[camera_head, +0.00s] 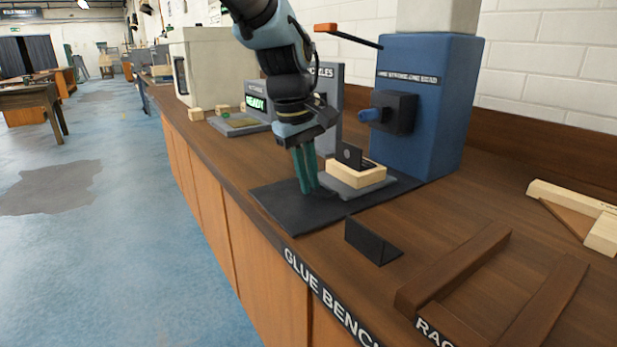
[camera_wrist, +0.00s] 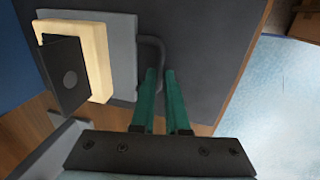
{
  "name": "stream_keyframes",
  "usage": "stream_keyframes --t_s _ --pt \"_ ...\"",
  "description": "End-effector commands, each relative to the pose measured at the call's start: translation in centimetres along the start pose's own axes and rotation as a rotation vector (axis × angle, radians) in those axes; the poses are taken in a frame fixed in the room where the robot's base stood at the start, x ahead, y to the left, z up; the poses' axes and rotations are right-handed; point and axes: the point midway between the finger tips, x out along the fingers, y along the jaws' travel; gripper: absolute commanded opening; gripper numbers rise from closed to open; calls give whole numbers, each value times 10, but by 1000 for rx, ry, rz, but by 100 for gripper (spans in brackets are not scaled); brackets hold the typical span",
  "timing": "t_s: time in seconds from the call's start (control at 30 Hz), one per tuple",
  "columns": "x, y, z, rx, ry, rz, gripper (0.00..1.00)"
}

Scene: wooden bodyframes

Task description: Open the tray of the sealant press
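The sealant press looks to be the blue machine (camera_head: 420,120) with a dark block and a blue nozzle on its front. Its grey tray (camera_head: 345,188) lies low in front of it, above a dark mat, and carries a pale wooden block with a dark upright plate. In the wrist view the tray (camera_wrist: 125,60) has a thin grey looped handle (camera_wrist: 159,52) on its near edge. My gripper (camera_head: 308,190) points down beside that edge.
A dark wedge-shaped stand (camera_head: 372,241) and a brown wooden rack (camera_head: 470,270) are on the bench nearer the camera. A grey panel stands behind my gripper. A small station with a green READY display (camera_head: 256,103) is farther back. The bench's front edge is close to my gripper.

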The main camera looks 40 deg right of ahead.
Motion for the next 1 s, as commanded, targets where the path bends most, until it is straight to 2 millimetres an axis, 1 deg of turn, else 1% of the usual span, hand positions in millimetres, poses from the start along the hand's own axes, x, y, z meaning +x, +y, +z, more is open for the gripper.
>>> stream_keyframes --t_s 0.03,0.1,1.0 --pt "0 0 0 0 0 0 6" --pt "0 0 0 0 0 0 0" --pt "0 0 0 0 0 1 0"
